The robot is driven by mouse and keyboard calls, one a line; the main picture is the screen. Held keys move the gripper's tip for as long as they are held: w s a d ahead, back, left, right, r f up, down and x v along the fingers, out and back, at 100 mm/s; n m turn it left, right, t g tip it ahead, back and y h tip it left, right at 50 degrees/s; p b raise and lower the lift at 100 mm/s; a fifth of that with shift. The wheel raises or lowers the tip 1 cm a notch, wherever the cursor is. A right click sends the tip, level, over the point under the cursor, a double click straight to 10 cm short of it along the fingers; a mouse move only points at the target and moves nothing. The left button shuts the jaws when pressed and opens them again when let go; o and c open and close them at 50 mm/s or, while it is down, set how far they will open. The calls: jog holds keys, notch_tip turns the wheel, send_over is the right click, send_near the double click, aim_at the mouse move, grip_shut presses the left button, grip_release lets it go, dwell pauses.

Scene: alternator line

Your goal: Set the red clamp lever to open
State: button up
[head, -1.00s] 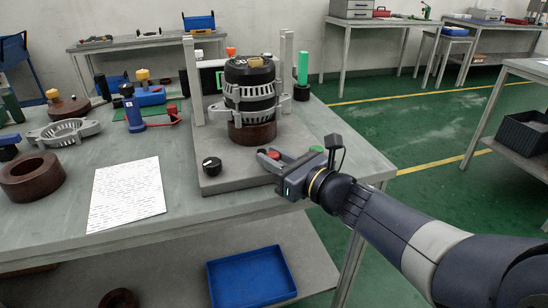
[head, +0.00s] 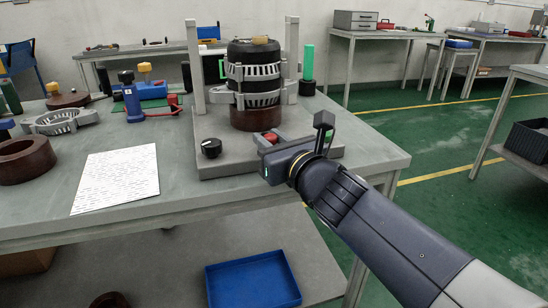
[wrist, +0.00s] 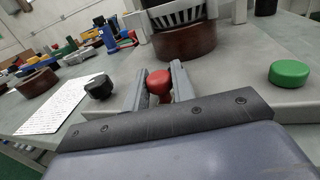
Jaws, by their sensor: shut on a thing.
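The red clamp lever (head: 271,136) shows only its rounded red knob, low at the front of the grey fixture base (head: 225,160). In the wrist view the red knob (wrist: 158,83) sits between the two grey fingers of my gripper (wrist: 159,73), with a finger close on each side. My gripper (head: 270,142) is shut on it at the base's front edge. The lever's lower part and pivot are hidden by my gripper. Whether the lever stands open or closed cannot be told.
An alternator (head: 254,85) stands on a brown ring behind the lever, between grey posts. A black knob (wrist: 98,87) is to the left and a green button (wrist: 289,73) to the right. A paper sheet (head: 117,178) lies on the table at left.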

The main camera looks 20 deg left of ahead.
aim_at(254, 154)
jog(key=shift+s+a+f+m+t+h+b, duration=0.2)
jog(key=shift+a+f+m+t+h+b, duration=0.45)
jog(key=shift+b, duration=3)
jog(key=shift+a+r+m+t+h+b, duration=0.15)
jog(key=shift+m+t+h+b, duration=0.2)
jog(key=shift+m+h+b, duration=0.55)
jog(key=shift+s+a+r+m+t+h+p, duration=0.1)
jog(key=shift+a+r+m+t+h+p, duration=0.15)
jog(key=shift+h, duration=0.35)
jog(key=shift+a+m+t+h+p, duration=0.15)
jog(key=shift+m+t+h, duration=0.2)
jog(key=shift+h, duration=0.2)
jog(key=shift+a+r+m+t+h, duration=0.1)
jog(key=shift+a+m+t+h, duration=0.15)
jog(key=shift+m+h, duration=0.35)
jog(key=shift+a+m+t+h, duration=0.1)
jog(key=shift+m+t+h, duration=0.2)
jog(key=shift+h, duration=0.5)
jog(key=shift+a+r+m+t+h+p, duration=0.1)
jog(key=shift+a+m+t+h+p, duration=0.2)
jog(key=shift+m+h, duration=0.55)
jog(key=shift+a+r+m+t+h+p, duration=0.1)
jog(key=shift+a+m+h+p, duration=0.3)
jog(key=shift+h, duration=0.75)
jog(key=shift+d, duration=0.15)
jog(key=o, duration=1)
jog(key=s+p, duration=0.2)
jog(key=s, duration=0.8)
jog(key=shift+s+d, duration=0.1)
jog(key=shift+s, duration=0.25)
